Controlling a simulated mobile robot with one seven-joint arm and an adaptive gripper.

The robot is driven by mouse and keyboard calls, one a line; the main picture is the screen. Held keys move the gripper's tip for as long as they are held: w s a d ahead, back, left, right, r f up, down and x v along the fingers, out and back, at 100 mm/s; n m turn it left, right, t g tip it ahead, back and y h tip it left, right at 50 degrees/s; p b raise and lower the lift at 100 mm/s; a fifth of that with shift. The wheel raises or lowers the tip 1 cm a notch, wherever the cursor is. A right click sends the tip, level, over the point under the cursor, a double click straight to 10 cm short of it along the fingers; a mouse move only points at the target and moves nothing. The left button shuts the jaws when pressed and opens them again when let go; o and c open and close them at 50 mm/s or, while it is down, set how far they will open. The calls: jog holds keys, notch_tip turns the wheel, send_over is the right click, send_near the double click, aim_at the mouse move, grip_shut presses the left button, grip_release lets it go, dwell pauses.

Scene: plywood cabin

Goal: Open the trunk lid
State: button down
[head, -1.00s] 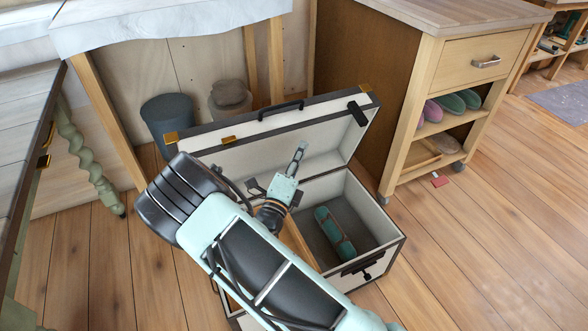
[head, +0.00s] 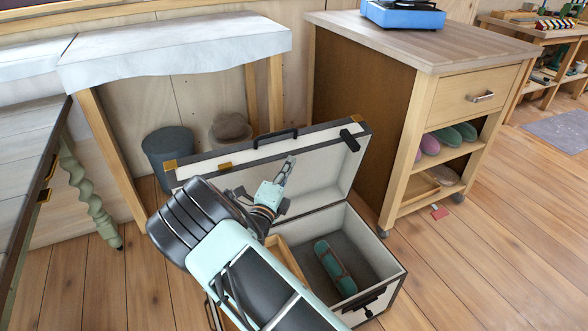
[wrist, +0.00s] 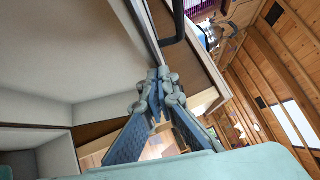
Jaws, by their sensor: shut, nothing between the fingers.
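The trunk (head: 372,252) stands on the floor with a white body, dark edging and brass corners. Its lid (head: 325,165) is raised and leans back past upright, with its white inner face toward me and a black handle (head: 275,137) at the top edge. My gripper (head: 286,170) is shut and empty in front of the lid's inner face. In the wrist view, the fingers (wrist: 158,85) are together close to the lid's edge, beside the dark handle; I cannot tell whether they touch it. A teal object (head: 335,267) lies inside the trunk. My arm hides the trunk's left part.
A wooden cabinet (head: 370,105) with shelves stands behind and right of the trunk. A cloth-covered table (head: 175,45) stands behind left, with a dark bucket (head: 168,152) and a brown pot (head: 229,129) below.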

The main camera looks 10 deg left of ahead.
aim_at(271, 141)
jog(key=shift+n+g+y, duration=0.4)
jog(key=shift+n+g, duration=0.4)
jog(key=w+a, duration=0.2)
jog(key=w, duration=0.1)
jog(key=w+a+r, duration=0.1)
jog(key=w+a, duration=0.1)
jog(key=w, duration=0.1)
jog(key=w+a, duration=0.2)
jog(key=w, duration=0.1)
jog(key=shift+r, duration=0.2)
jog(key=shift+w+a+r, duration=0.2)
jog(key=shift+w+a, duration=0.3)
jog(key=shift+w, duration=0.2)
jog(key=shift+s+d, duration=0.1)
jog(key=shift+s, duration=0.05)
